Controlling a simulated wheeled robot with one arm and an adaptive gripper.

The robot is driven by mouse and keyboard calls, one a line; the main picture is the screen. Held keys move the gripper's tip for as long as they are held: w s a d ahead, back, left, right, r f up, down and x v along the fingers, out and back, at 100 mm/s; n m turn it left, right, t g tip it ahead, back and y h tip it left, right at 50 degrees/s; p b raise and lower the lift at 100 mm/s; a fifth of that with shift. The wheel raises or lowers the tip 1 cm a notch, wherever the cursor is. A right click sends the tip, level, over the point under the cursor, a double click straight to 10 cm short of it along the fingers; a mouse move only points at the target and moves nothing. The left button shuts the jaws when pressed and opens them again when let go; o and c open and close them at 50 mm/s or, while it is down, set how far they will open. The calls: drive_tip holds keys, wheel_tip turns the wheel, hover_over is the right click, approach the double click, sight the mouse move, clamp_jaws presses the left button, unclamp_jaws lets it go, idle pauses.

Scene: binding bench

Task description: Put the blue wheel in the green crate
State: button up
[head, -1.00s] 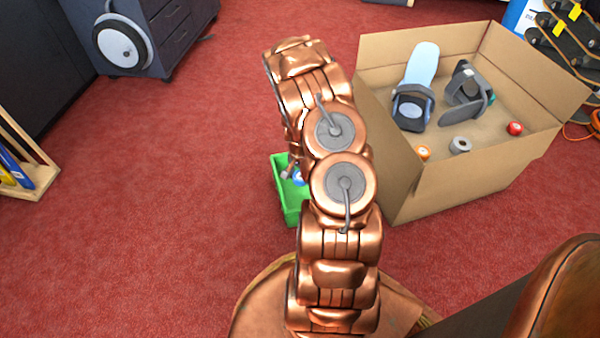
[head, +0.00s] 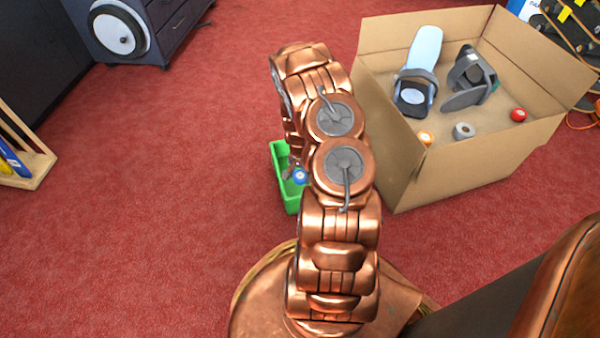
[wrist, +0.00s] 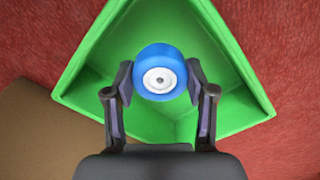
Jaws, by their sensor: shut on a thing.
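The blue wheel (wrist: 159,72) has a pale hub and sits between the two fingers of my gripper (wrist: 159,80) in the wrist view. My gripper is shut on it. The green crate (wrist: 240,112) lies behind and below the wheel in that view, its walls around it. In the head view the green crate (head: 292,205) stands on the red floor, partly hidden by my arm. The blue wheel (head: 300,177) shows over its inside there. I cannot tell how high the wheel is above the crate's bottom.
A large cardboard box (head: 480,160) stands right of the crate. It holds an orange wheel (head: 425,138), a red wheel (head: 518,115), a grey roll (head: 464,131) and dark grey devices. Skateboards (head: 565,45) are at the far right. The carpet left of the crate is clear.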

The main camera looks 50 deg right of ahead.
sight(300, 175)
drive_tip(key=shift+f+b, duration=2.35)
drive_tip(key=shift+f, duration=1.85)
drive_tip(key=o, duration=1.2)
drive_tip(key=shift+o, duration=0.2)
wheel_tip(300, 175, up, 20)
drive_tip(key=p, duration=0.8)
